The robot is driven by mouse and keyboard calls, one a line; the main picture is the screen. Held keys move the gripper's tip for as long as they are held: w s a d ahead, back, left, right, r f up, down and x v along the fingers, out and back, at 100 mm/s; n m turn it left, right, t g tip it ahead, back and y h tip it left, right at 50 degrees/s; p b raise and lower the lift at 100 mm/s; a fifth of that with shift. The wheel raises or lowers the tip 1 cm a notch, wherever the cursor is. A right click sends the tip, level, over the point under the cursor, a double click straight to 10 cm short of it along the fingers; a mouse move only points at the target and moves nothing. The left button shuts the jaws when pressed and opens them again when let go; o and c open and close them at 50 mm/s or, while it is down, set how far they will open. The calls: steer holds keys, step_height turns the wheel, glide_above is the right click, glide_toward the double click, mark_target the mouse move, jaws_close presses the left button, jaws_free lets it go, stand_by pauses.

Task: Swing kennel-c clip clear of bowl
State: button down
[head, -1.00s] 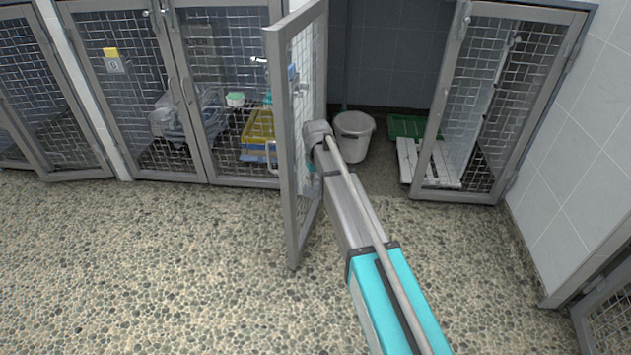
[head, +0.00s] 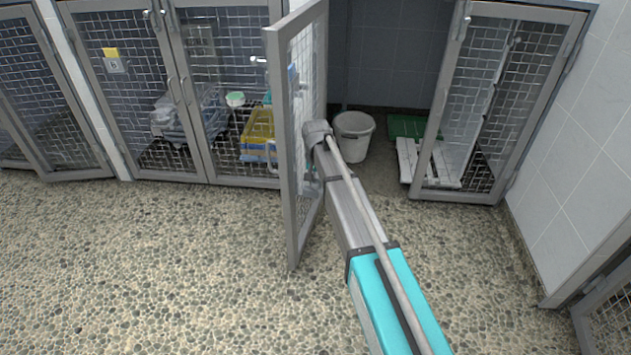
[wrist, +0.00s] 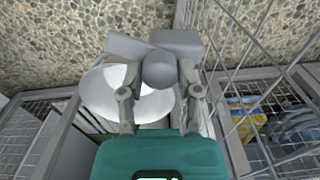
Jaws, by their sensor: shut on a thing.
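My gripper (wrist: 160,84) is shut on a rounded grey piece (wrist: 160,68) in the wrist view. I take this piece for the clip, but its shape is mostly hidden. A pale round bowl-like vessel (wrist: 112,97) lies below and left of the fingers; I cannot tell whether anything touches it. In the head view, a grey bucket-shaped vessel (head: 353,138) stands upright in the open kennel, just right of my arm's end. There my gripper's fingers are hidden behind the arm and the open mesh door (head: 292,215).
A second mesh door (head: 490,110) stands on the right, with a white slatted panel (head: 430,162) and a green tray (head: 408,127) near it. The pebbled floor (head: 150,270) in front is clear.

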stand_by(0.3)
steer(key=shift+c, duration=1.5)
jaws_free()
